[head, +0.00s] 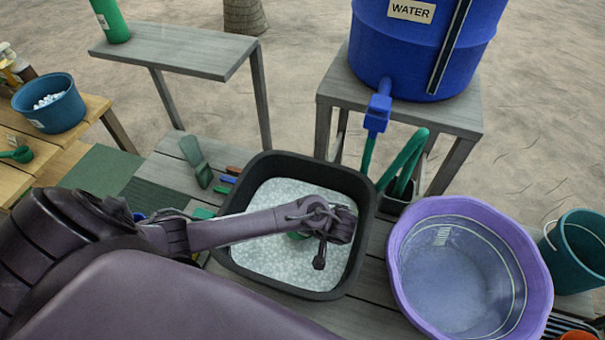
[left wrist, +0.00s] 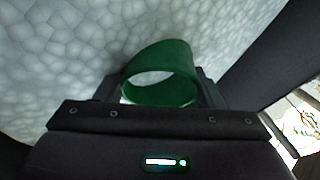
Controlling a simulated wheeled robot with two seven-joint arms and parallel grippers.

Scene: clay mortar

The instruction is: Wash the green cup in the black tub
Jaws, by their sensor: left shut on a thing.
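The black tub (head: 262,163) stands on the wooden slats in the middle of the head view, filled with white foam (head: 283,190). My left arm reaches over the tub from the left, and my left gripper (head: 318,250) points down into it. In the left wrist view the green cup (left wrist: 163,75) sits between the fingers of the left gripper (left wrist: 160,95), which is shut on it. The cup is tilted, its round opening shows, and foam is right behind it. In the head view only a sliver of green (head: 297,235) shows under my arm. My right gripper is not seen.
A purple basin (head: 398,262) stands right of the tub, with a teal bucket (head: 577,250) beyond it. A blue water barrel (head: 415,50) with tap and green hose stands on a bench behind. Another green cup (head: 110,20) stands on the back-left shelf. Brushes (head: 196,160) lie left of the tub.

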